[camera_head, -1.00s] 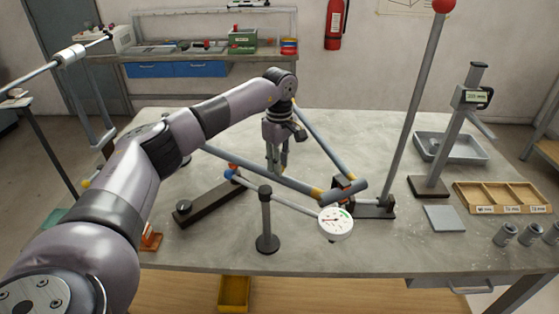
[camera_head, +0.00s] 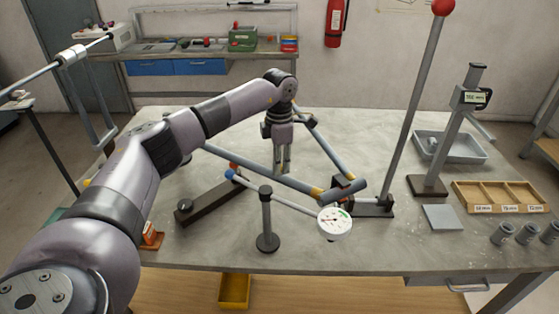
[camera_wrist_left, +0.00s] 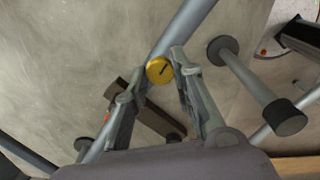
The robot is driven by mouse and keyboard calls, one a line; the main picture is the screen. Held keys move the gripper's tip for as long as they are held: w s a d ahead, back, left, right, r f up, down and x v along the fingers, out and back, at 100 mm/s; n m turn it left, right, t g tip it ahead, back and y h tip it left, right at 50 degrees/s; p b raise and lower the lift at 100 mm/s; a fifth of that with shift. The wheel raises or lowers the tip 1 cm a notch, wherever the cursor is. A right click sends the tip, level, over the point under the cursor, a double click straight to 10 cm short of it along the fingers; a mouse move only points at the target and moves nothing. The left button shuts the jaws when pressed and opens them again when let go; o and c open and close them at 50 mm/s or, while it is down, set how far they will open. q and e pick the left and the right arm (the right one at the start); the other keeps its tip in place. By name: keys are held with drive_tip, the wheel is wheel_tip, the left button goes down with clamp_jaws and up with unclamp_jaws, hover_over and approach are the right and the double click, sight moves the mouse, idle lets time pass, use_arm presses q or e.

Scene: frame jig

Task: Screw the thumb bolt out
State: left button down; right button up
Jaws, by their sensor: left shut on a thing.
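The thumb bolt (camera_wrist_left: 159,69) shows in the left wrist view as a round yellow head with a dark slot, set on a grey-blue frame tube (camera_wrist_left: 186,28). My left gripper (camera_wrist_left: 152,74) has its two fingertips on either side of this head and is shut on it. In the head view my left gripper (camera_head: 282,171) points down at the long tube of the frame (camera_head: 235,162), over the middle of the table. The bolt is hidden by the fingers there, and its thread is not visible. My right gripper is not in view.
A dial gauge (camera_head: 334,222) on a rod stands in front of the frame, by a black post (camera_head: 266,222). A dark bar (camera_head: 208,203) lies left of it. A tall lever with a red ball (camera_head: 443,6) and a height gauge (camera_head: 452,130) stand right. The front right table is partly clear.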

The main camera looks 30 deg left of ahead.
use_arm(q)
drive_tip(key=n, duration=0.4)
drive_tip(key=shift+n, duration=0.3)
drive_tip(key=n+p, duration=0.1)
drive_tip(key=n, duration=0.3)
drive_tip(key=shift+n, duration=0.3)
drive_tip(key=n, duration=0.4)
drive_tip(key=shift+s+n+p, duration=0.1)
drive_tip(key=shift+n+p, duration=0.2)
drive_tip(key=shift+p, duration=0.05)
drive_tip(key=shift+f+n+p, duration=0.1)
drive_tip(key=shift+n+p, duration=0.2)
drive_tip(key=shift+n, duration=1.5)
drive_tip(key=c, duration=1.3)
unclamp_jaws()
drive_tip(key=shift+c, duration=0.2)
